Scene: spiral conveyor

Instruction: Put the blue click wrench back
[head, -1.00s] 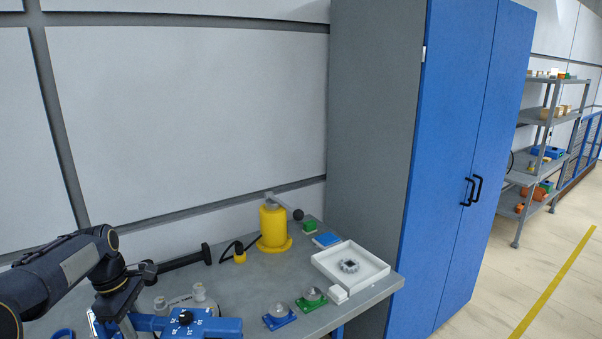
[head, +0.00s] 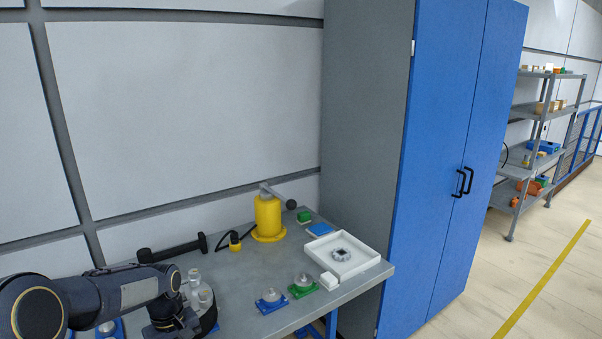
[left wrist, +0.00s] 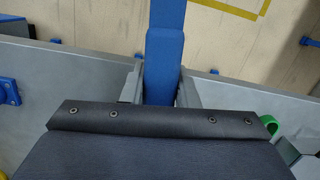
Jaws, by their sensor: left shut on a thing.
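The blue click wrench (left wrist: 165,55) shows in the left wrist view as a long blue bar running up past the table's edge, over the floor. My left gripper (left wrist: 162,92) is shut on it, with one grey finger on each side. The wrench's lower end is hidden behind my dark wrist. In the head view my left arm comes in at the bottom left; its fingers and the wrench are out of the frame or hidden. My right gripper is in neither view.
The grey table (head: 240,295) carries a yellow post fixture (head: 268,217), a black bar (head: 170,248), a white tray (head: 367,262) and blue and green bases with metal parts (head: 303,285). A blue cabinet (head: 440,170) stands right of it. A green ring (left wrist: 269,125) lies near my wrist.

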